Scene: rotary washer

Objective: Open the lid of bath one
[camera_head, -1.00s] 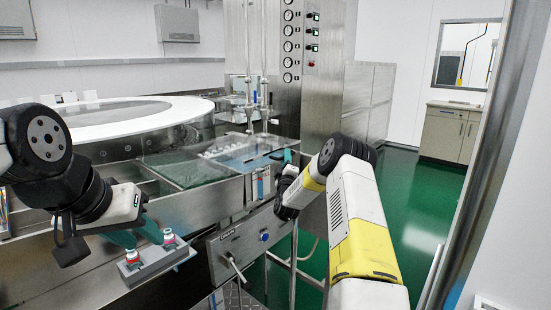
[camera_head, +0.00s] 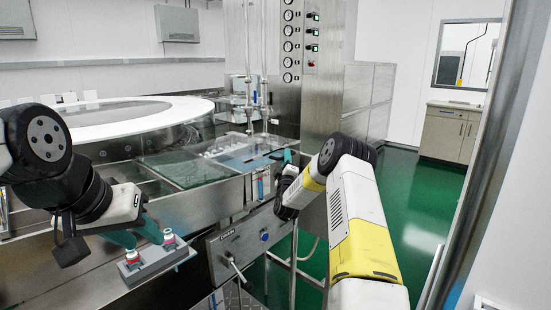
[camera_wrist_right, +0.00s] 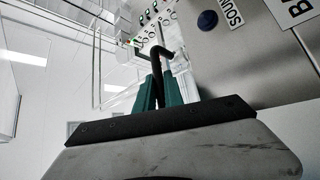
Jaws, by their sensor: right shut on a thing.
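A clear, greenish lid panel (camera_head: 182,172) lies flat over the left part of the steel bath unit; I cannot read which bath is bath one. My right gripper (camera_head: 289,156) is at the right end of the bath unit. In the right wrist view its teal fingers (camera_wrist_right: 165,92) are closed on a black bent handle (camera_wrist_right: 157,62). What the handle joins is hidden. My left gripper (camera_head: 138,238) is at the unit's front left, with its teal fingers against a grey block (camera_head: 160,266) carrying two red-and-white caps. Its grip on the block is unclear.
A large round machine with a white rim (camera_head: 95,121) stands behind the baths. A steel cabinet with gauges (camera_head: 285,75) rises at the back. A front panel with a blue knob (camera_head: 264,236) sits below the baths. Green floor (camera_head: 425,200) is clear at right.

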